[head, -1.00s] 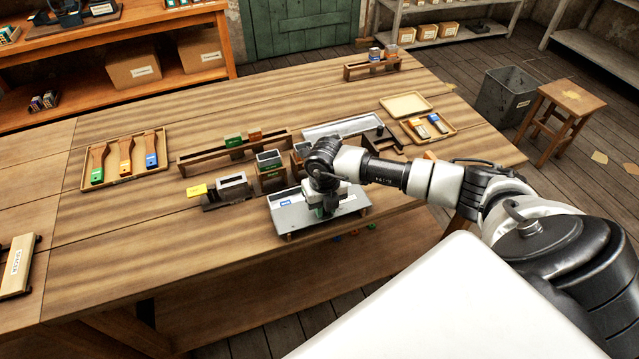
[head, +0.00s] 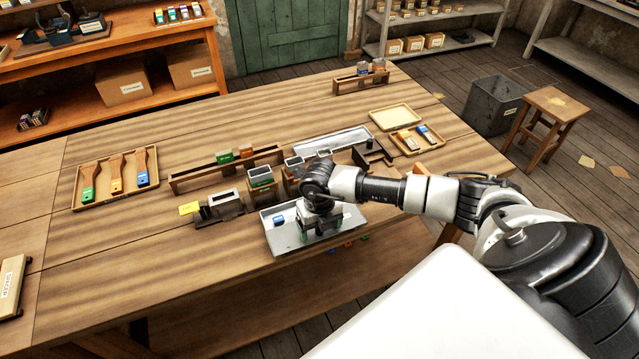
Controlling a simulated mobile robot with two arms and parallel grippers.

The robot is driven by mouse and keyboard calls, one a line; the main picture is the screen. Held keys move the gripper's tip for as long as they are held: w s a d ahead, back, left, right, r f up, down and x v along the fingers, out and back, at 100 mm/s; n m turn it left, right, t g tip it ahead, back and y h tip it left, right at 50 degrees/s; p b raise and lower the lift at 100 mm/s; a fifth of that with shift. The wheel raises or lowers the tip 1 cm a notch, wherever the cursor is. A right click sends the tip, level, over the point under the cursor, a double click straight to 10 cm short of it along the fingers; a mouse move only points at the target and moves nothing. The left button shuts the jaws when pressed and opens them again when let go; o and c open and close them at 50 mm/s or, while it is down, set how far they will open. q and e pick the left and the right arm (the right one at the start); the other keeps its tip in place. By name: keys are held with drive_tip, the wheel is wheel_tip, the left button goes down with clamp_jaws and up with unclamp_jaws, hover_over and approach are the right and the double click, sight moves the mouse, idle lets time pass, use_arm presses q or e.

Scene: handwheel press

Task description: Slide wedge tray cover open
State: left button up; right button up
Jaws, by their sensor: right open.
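The shallow grey metal wedge tray (head: 277,243) sits at the front edge of the wooden table. A small blue piece (head: 279,219) shows in its left part. My right gripper (head: 322,226) points down over the middle of the tray. It is open, and the wrist above hides much of the fingers. I cannot tell the cover's edges from the tray, or whether the fingers touch it. My left gripper is not in view.
Behind the tray stand a small dark holder with a yellow tag (head: 189,208), a dark box (head: 260,177) and a long wooden rack (head: 205,175). A long metal tray (head: 330,141) lies farther back.

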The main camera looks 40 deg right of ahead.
wheel_tip(320, 180, up, 8)
drive_tip(key=p, duration=0.6)
drive_tip(key=shift+r, duration=0.1)
idle(1.2)
